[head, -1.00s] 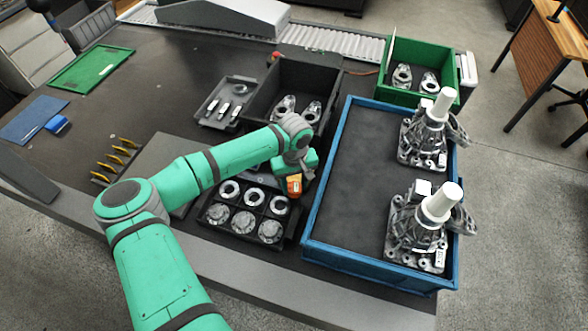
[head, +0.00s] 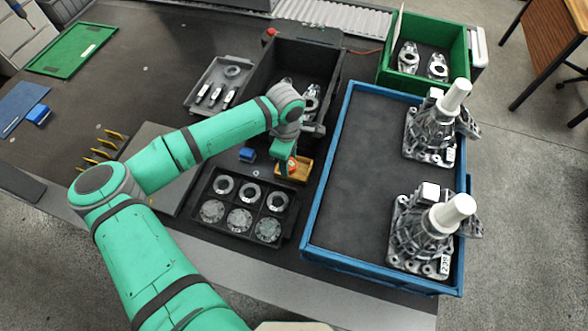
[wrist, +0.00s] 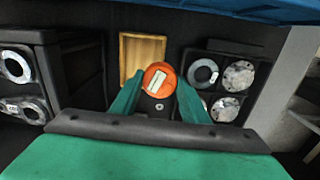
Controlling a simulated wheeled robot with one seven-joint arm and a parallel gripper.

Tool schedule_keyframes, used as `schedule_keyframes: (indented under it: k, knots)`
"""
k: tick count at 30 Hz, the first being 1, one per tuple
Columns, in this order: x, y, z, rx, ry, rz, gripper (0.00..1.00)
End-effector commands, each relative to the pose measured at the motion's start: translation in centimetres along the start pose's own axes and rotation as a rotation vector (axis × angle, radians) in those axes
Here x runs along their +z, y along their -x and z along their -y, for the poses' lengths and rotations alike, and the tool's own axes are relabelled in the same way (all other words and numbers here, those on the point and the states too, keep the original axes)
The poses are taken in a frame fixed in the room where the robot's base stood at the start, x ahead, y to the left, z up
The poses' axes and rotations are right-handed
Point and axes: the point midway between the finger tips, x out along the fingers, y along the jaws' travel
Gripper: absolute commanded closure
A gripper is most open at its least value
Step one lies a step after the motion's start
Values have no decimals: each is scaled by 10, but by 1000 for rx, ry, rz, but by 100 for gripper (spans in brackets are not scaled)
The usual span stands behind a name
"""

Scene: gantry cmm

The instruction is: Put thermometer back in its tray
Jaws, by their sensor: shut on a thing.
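The thermometer (wrist: 158,78) has an orange round face with a pale label and a dark body. My gripper (wrist: 158,106) is shut on it, with a teal finger on each side. In the head view my gripper (head: 285,168) hangs at the left side of the small wooden tray (head: 301,171), and only a bit of orange shows there. In the wrist view the tray (wrist: 129,55) lies beyond and to the left of the thermometer, and its visible floor is empty. I cannot tell how high the thermometer is above the table.
A black divided tray (head: 240,233) with several metal rings and discs sits close by. A blue crate (head: 311,205) with two castings stands to the right, a black bin (head: 262,85) behind. A small blue block (head: 247,155) lies left of my gripper.

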Motion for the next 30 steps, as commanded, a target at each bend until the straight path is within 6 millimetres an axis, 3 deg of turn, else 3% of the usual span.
schedule_keyframes:
  k: [24, 30]
  knots:
    - [9, 46, 83, 8, 1526, 0, 86]
    - [9, 54, 98, 15, 1810, 0, 86]
